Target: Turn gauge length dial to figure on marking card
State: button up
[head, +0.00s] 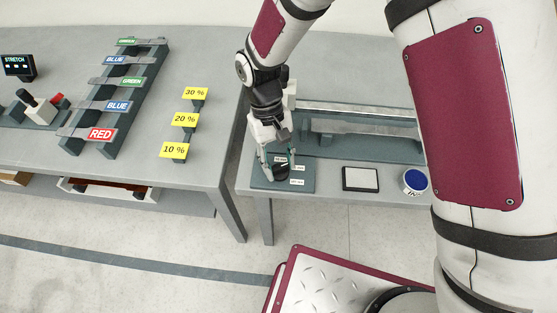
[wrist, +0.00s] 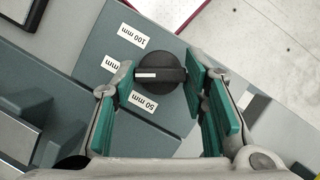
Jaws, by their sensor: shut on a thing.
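The gauge length dial (wrist: 162,77) is a round black knob with a raised bar and a white pointer mark. The mark points left in the wrist view, roughly at the middle label (wrist: 112,63), whose number is hidden by a finger. The other labels read 100 mm (wrist: 132,36) and 50 mm (wrist: 141,102). My gripper (wrist: 168,82) is shut on the dial, one green-padded finger on each side. In the head view my gripper (head: 280,160) covers part of the dial. A white, black-framed panel (head: 360,179) lies right of the dial; I read no figure on it.
A blue round item (head: 414,181) sits right of the panel. A grey fixture with a metal strip (head: 365,128) stands behind. The left table (head: 215,145) holds yellow percent signs (head: 184,120) and a rack of coloured labels (head: 117,106). A gap separates the tables.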

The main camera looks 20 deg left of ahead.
jog(key=o, duration=1.2)
jog(key=shift+c, duration=0.2)
jog(key=shift+r, duration=0.1)
jog(key=v, duration=1.2)
jog(key=shift+s, duration=0.1)
